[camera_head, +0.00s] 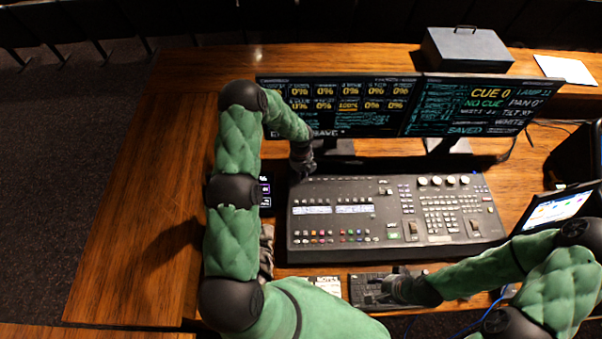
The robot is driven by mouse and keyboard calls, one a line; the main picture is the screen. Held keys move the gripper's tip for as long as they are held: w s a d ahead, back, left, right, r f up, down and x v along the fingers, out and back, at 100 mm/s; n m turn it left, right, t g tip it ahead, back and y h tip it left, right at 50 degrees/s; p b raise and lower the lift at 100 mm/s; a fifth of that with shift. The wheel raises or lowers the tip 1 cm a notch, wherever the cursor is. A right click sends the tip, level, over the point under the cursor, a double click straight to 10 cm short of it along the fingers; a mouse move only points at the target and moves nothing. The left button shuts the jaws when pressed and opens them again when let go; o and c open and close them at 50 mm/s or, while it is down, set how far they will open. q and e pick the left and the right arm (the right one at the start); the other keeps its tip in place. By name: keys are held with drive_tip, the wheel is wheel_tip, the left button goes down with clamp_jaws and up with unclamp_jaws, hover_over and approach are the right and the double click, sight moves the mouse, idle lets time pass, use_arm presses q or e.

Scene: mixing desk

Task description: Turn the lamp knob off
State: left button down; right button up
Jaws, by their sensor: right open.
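The lighting desk (386,245) is a dark console with faders, keys and coloured buttons. A row of several pale round knobs (436,181) runs along its upper right edge. I cannot tell which of them is the lamp knob. My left gripper (301,172) points down at the desk's upper left corner, well left of the knobs. It is small and dark, so its jaw state is unclear. My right gripper (394,291) is open, low over the black keyboard (366,291) in front of the desk. I see nothing held in it.
Two monitors (408,132) stand behind the desk, with the right one showing lamp text. A small screen (553,211) stands at right, near my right arm. A grey box (466,48) and white paper (563,70) lie at the back. The wooden table (140,200) is clear at left.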

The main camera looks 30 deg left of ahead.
use_arm(q)
drive_tip(key=shift+f+n+b, duration=0.1)
drive_tip(key=shift+n+b, duration=0.6)
use_arm(e)
drive_tip(key=shift+f, duration=0.75)
use_arm(q)
drive_tip(key=shift+n+b, duration=0.5)
drive_tip(key=shift+n, duration=0.3)
use_arm(e)
drive_tip(key=shift+f, duration=0.45)
use_arm(q)
drive_tip(key=c, duration=1.4)
unclamp_jaws()
wheel_tip(320, 180, up, 12)
